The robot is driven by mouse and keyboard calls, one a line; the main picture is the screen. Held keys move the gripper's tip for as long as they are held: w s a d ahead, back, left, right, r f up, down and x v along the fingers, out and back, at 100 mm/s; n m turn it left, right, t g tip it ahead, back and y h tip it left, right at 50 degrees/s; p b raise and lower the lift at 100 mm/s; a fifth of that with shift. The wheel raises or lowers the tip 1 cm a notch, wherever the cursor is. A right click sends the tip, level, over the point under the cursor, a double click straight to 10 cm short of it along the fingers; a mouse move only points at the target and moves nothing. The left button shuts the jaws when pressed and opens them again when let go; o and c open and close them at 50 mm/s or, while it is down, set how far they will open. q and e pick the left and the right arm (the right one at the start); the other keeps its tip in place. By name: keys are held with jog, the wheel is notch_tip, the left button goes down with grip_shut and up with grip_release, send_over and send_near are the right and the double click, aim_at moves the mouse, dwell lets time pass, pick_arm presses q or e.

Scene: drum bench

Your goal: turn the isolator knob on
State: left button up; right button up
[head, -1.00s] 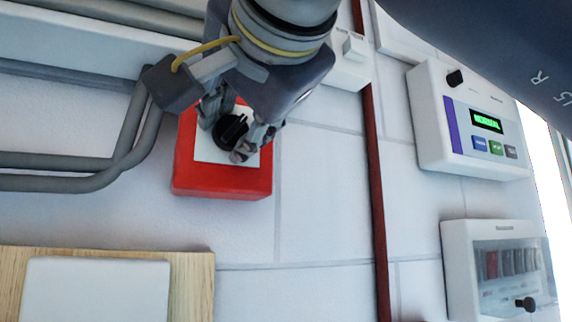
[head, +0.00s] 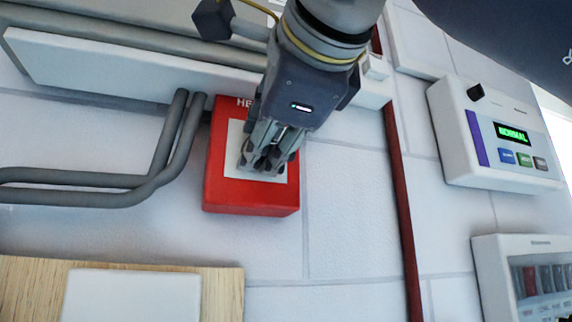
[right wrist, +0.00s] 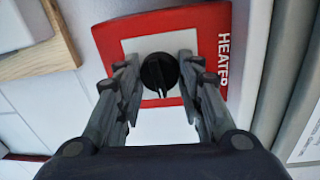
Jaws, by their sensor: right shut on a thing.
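The black round isolator knob (right wrist: 159,73) sits on a white plate (right wrist: 133,46) on the front of a red box (head: 252,197) marked HEATER. In the right wrist view the knob's ridge points toward the bottom of the picture. My right gripper (right wrist: 158,68) is shut on the knob, one finger on each side of it. In the head view my right gripper (head: 264,160) comes down from the top, and its fingers hide the knob. My left gripper is not in view.
A panel reading NORMAL (head: 480,175) and a clear-fronted breaker box (head: 488,255) are farther right. A wooden board (head: 225,290) is below left.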

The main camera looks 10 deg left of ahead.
jog(key=shift+m, duration=0.6)
jog(key=o, duration=1.1)
jog(key=shift+c, duration=0.2)
jog(key=v, duration=1.2)
